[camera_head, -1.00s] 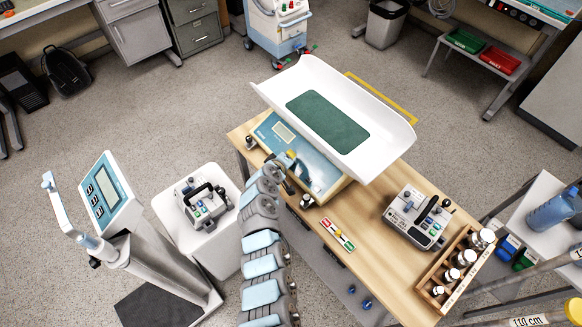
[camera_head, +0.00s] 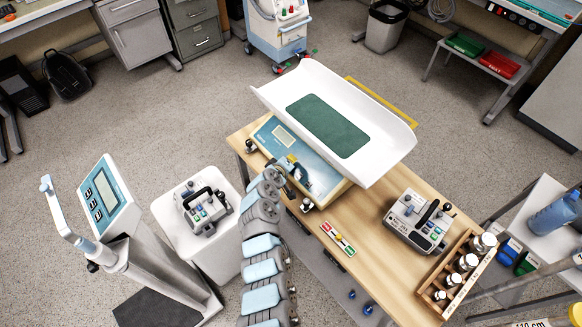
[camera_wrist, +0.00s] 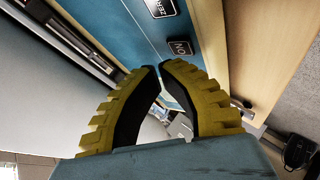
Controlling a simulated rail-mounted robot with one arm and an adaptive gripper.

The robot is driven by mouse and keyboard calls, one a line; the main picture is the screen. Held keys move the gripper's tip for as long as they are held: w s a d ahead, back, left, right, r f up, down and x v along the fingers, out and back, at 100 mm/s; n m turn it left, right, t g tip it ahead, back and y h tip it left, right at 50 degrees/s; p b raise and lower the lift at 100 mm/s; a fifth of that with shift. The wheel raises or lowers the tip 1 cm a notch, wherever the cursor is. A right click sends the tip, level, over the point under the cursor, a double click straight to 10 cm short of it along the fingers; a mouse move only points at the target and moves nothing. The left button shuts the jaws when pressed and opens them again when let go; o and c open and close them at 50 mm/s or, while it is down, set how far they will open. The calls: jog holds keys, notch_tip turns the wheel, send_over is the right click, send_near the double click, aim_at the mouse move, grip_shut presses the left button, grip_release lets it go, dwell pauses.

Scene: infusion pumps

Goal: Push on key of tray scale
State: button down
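The tray scale (camera_head: 335,120) stands on the wooden table, with a white curved tray, a green mat and a blue front panel (camera_head: 318,172). The ON key (camera_wrist: 180,47) is a dark label on the blue panel in the wrist view, just beyond the fingertips and slightly right. The ZERO key (camera_wrist: 162,8) lies further up. My gripper (camera_wrist: 158,68) has yellow ribbed fingers with black inner pads; the tips come together, with nothing seen between them. In the head view my gripper is over the panel and partly hidden by my arm. Contact with the key cannot be told.
A grey device (camera_head: 420,222) and a wooden rack of metal weights (camera_head: 458,272) stand on the table's right side. A small red, white and green item (camera_head: 338,238) lies near the front edge. A column scale (camera_head: 110,205) stands at left.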

jog(key=shift+f, duration=0.15)
dwell(0.4)
jog(key=shift+w+d+f+b, duration=0.1)
jog(key=shift+f+b, duration=0.2)
jog(key=shift+b, duration=0.2)
jog(key=shift+f, duration=0.15)
dwell(0.4)
jog(key=shift+r+p, duration=0.3)
jog(key=shift+r, duration=0.25)
notch_tip(320, 180, up, 6)
jog(key=s+a+p, duration=0.1)
jog(key=a+p, duration=0.1)
jog(key=p, duration=0.2)
jog(key=shift+s+f, duration=0.15)
jog(key=shift+s, duration=0.15)
dwell(0.7)
